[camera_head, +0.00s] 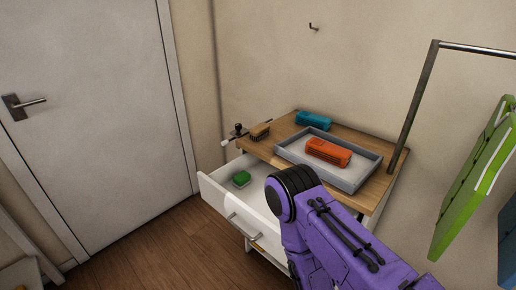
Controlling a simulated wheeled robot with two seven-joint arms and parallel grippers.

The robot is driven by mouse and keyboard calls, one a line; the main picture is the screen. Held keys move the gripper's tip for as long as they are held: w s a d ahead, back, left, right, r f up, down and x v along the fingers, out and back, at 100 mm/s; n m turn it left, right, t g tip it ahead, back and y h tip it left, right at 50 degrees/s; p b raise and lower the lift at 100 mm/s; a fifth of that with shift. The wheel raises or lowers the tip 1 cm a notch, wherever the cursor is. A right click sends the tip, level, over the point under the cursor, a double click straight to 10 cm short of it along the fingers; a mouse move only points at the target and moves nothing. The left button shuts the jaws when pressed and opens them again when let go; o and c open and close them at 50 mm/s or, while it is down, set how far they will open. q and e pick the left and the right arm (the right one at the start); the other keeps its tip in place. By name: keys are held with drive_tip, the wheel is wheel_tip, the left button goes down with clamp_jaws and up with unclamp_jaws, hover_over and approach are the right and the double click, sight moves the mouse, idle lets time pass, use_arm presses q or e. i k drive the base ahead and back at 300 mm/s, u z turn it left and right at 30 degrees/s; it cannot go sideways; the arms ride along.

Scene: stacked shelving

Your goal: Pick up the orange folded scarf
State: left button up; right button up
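The orange folded scarf (328,152) lies in a shallow grey tray (357,182) on the wooden top of a white cabinet. It looks like a compact ribbed bundle and is fully visible, with nothing touching it from above. A purple arm of mine comes in from the lower right, and its dark rounded joint stands in front of the cabinet, below the tray in the picture. No gripper fingers show on that arm. My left gripper is out of view.
A teal folded item (313,119) and a brush (260,131) lie behind and left of the tray. The white drawer (225,199) stands open, holding a green item (241,178).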

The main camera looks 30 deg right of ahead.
sight(340, 156)
drive_tip(key=u, duration=0.85)
drive_tip(key=i, duration=1.25)
drive_tip(key=z, duration=2.9)
